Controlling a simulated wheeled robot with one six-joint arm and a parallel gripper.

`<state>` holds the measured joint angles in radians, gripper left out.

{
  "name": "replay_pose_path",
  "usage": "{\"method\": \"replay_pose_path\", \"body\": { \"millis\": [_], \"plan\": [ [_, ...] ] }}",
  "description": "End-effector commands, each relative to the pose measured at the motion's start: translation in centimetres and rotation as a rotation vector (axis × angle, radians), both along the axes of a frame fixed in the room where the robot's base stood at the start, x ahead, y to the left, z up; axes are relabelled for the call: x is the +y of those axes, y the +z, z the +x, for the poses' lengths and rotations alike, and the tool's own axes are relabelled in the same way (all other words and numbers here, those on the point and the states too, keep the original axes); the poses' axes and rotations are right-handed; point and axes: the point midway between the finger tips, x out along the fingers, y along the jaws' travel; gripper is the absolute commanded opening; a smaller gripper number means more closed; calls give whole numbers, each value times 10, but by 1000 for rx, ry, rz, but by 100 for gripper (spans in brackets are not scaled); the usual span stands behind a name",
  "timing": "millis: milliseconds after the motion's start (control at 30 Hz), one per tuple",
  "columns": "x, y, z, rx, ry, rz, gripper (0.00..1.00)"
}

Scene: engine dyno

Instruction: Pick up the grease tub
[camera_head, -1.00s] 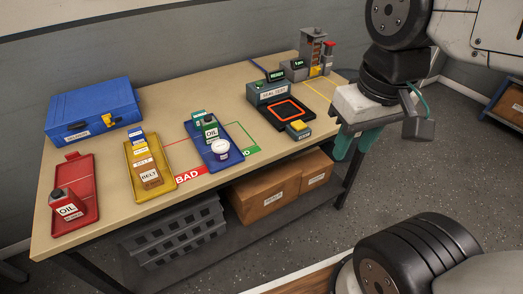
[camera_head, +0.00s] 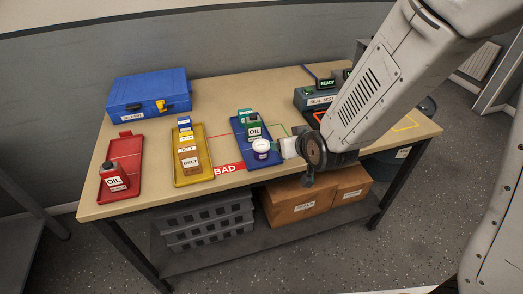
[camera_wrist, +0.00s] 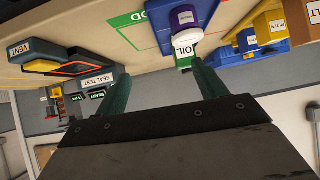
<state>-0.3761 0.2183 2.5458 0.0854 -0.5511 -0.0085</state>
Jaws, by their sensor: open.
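The grease tub, a small round tub with a white lid and dark purple body (camera_head: 261,149), stands at the front of the blue tray (camera_head: 268,171). A green oil bottle (camera_head: 254,128) stands behind it in the same tray. My gripper (camera_head: 278,146) is just right of the tub in the head view, its fingers largely hidden by the wrist. In the wrist view my gripper (camera_wrist: 159,68) is open with nothing between its fingers. There the tub (camera_wrist: 186,19) and the oil bottle (camera_wrist: 187,52) show beyond the fingertips, near the one on the right.
A yellow tray (camera_head: 207,174) with belt boxes and a red tray (camera_head: 133,148) with a red oil can (camera_head: 114,178) lie to the left. A blue case (camera_head: 150,92) is behind them. The seal tester (camera_head: 315,98) stands at right, partly behind my arm.

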Motion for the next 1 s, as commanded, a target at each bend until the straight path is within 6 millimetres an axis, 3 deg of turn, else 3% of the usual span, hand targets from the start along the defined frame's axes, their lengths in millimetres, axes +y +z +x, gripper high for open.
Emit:
{"method": "replay_pose_path", "body": {
  "millis": [33, 233, 467, 1000],
  "plan": [
    [12, -17, 1, -31, 19, 5, 71],
    [41, -45, 2, -181, 61, 44, 71],
    [53, -54, 6, -243, 76, 60, 71],
    [76, -75, 66, -245, 75, 60, 71]
  ]
}}
